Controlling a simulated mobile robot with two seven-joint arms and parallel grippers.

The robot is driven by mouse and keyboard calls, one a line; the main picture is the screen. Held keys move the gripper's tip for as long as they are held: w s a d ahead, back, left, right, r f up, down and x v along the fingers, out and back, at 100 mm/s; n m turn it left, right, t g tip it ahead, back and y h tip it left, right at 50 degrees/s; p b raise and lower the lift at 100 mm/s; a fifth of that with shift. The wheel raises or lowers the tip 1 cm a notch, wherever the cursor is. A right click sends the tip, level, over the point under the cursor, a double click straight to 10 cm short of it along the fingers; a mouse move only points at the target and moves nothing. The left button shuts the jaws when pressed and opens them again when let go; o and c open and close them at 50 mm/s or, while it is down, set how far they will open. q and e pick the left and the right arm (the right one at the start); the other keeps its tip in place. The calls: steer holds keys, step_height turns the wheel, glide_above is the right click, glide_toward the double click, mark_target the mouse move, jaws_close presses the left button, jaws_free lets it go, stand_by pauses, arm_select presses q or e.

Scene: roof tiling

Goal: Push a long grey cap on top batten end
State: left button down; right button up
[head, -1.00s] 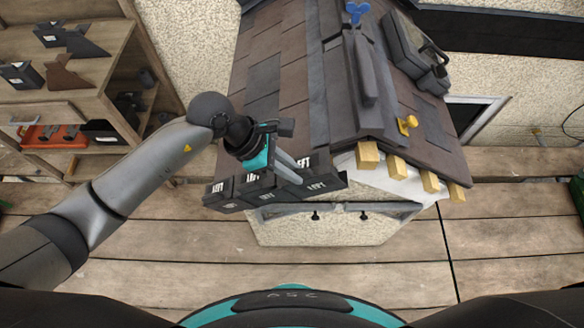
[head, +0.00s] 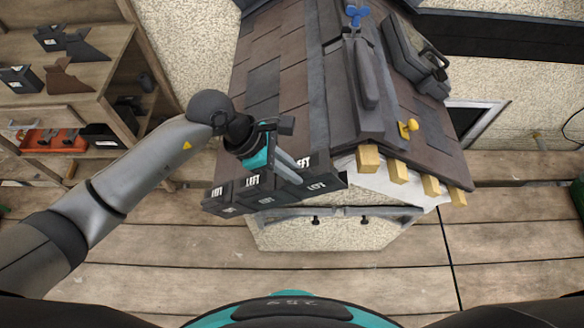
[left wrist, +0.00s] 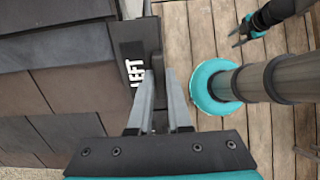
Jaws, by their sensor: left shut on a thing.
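Several dark grey caps marked LEFT form a row along the roof's near left edge in the head view, including one (head: 232,209) at the left end and one (head: 323,184) close to the ridge. My left gripper (head: 296,178) reaches down onto this row near the ridge end. In the left wrist view its fingers (left wrist: 158,92) are closed on a dark cap (left wrist: 147,38) with a white LEFT mark beside them. The fingers hide part of the cap, and I cannot tell how fully it is seated. What may be my right gripper (left wrist: 245,30) shows small at the top right.
Sawn batten ends (head: 398,169) stick out bare on the right slope. A yellow piece (head: 408,129), a blue piece (head: 356,15) and a dark case (head: 413,55) lie on the roof. Shelves (head: 88,95) with parts stand at the left. The plank floor in front is clear.

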stand_by(0.3)
arm_select(q)
steer(key=c, duration=0.8)
jaws_free()
steer(key=shift+o, duration=0.2)
steer(key=p+v, duration=0.3)
steer(key=v, duration=0.3)
